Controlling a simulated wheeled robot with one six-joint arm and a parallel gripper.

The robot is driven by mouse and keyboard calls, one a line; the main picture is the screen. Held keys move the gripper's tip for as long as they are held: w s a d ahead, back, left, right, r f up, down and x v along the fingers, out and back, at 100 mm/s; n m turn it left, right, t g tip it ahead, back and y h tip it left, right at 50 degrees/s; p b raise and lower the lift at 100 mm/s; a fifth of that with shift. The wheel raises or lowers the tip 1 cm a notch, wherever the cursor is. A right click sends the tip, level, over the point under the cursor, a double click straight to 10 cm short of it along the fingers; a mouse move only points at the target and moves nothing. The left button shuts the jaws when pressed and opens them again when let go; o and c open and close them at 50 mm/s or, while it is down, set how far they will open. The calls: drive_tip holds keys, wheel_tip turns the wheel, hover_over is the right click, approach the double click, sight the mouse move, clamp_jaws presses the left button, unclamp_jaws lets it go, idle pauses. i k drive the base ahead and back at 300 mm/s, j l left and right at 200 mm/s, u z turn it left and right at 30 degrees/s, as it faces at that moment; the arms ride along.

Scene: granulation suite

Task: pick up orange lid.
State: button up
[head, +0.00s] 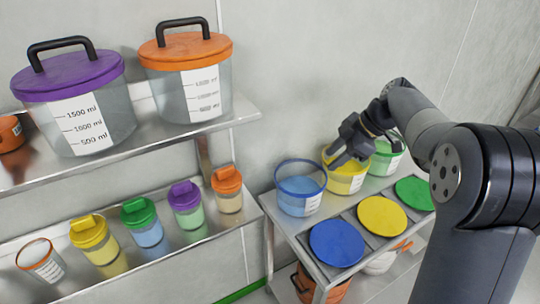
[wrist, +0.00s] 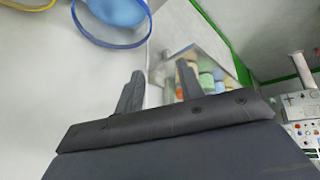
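A large orange lid (head: 186,50) with a black handle sits on a clear graduated container (head: 190,96) on the upper shelf. A smaller orange lid (head: 227,180) is on a small jar on the lower shelf. An orange piece (head: 10,134), cut off by the left picture edge, lies on the upper shelf; I cannot tell if it is a loose lid. My gripper (head: 346,156) is at the right, over the yellow-rimmed bucket, apart from all the orange lids. In the wrist view my gripper (wrist: 159,72) has its fingers spread with nothing between them.
A purple-lidded container (head: 68,77) stands left of the orange-lidded one. Below are several small lidded jars and an open jar (head: 41,262). A metal cart (head: 290,232) holds open buckets and flat blue, yellow and green discs. A wall stands behind.

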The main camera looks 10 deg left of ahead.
sight(227, 177)
drive_tip(key=i+l+u, duration=0.45)
drive_tip(key=l+u, duration=0.25)
drive_tip(key=i+l+u, duration=0.1)
drive_tip(key=l+u, duration=0.15)
drive_tip(key=l, duration=0.2)
drive_tip(key=u, duration=0.35)
